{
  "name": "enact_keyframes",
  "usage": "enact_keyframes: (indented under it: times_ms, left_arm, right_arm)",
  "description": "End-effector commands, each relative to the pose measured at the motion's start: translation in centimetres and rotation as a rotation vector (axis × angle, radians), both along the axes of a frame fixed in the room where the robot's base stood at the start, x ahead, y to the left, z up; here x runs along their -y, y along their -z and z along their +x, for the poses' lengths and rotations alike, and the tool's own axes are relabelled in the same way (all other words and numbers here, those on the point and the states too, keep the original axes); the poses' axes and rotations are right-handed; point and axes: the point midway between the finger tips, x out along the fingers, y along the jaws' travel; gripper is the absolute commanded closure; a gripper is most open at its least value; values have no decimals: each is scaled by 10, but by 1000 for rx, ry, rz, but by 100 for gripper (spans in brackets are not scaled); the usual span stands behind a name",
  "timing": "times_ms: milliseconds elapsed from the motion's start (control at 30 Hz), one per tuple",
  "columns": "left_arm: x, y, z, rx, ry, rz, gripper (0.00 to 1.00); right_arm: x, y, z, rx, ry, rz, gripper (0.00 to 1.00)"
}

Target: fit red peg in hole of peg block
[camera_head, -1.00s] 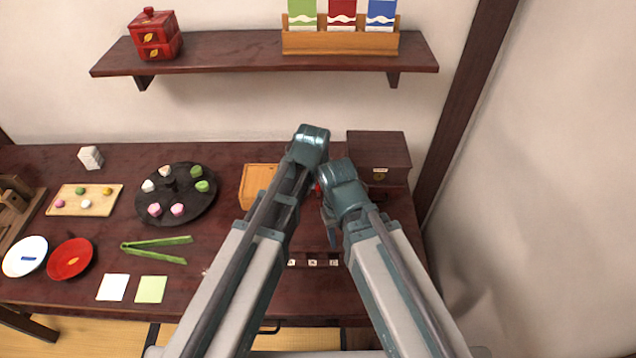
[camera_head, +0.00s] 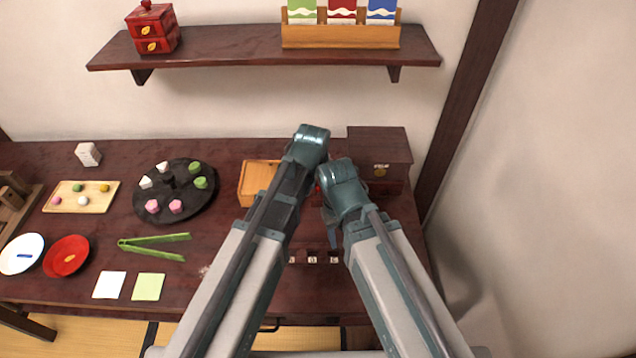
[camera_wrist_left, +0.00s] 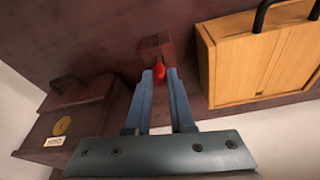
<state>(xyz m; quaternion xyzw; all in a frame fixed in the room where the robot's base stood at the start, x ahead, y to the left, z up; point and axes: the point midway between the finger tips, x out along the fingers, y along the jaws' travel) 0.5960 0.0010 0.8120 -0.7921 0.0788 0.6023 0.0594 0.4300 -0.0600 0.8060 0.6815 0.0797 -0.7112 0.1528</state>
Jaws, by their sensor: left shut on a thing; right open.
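The red peg (camera_wrist_left: 159,72) shows in the left wrist view at the tips of my left gripper (camera_wrist_left: 160,80), which is shut on it. Just beyond the peg stands a dark red-brown block (camera_wrist_left: 154,45), which looks like the peg block. The peg overlaps the block's near side in this view. I cannot tell whether the peg is in the hole, because the hole is hidden. In the head view my arms cover most of this spot, and only a speck of red shows between them. My right gripper (camera_head: 332,238) is open, partly hidden by its own arm.
A light wooden box with black handles (camera_wrist_left: 260,65) stands close to the right in the wrist view. A dark wooden chest (camera_head: 380,150) stands at the table's back right. Small labelled pieces (camera_head: 313,259) lie near the front. A round black tray (camera_head: 150,205) and green tongs (camera_head: 155,246) are left.

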Motion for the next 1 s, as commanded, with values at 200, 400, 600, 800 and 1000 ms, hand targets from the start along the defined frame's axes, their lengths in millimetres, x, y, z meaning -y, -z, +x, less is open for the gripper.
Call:
enact_keyframes:
  times_ms: [200, 400, 600, 800, 1000]
  left_arm:
    - [0, 5, 0, 0, 0, 0, 100]
    - [0, 8, 0, 0, 0, 0, 100]
    - [0, 12, 0, 0, 0, 0, 100]
    - [0, 15, 0, 0, 0, 0, 100]
    - [0, 18, 0, 0, 0, 0, 100]
  right_arm:
    - [0, 5, 0, 0, 0, 0, 50]
    - [0, 8, 0, 0, 0, 0, 50]
    - [0, 12, 0, 0, 0, 0, 50]
    - [0, 15, 0, 0, 0, 0, 50]
    - [0, 18, 0, 0, 0, 0, 50]
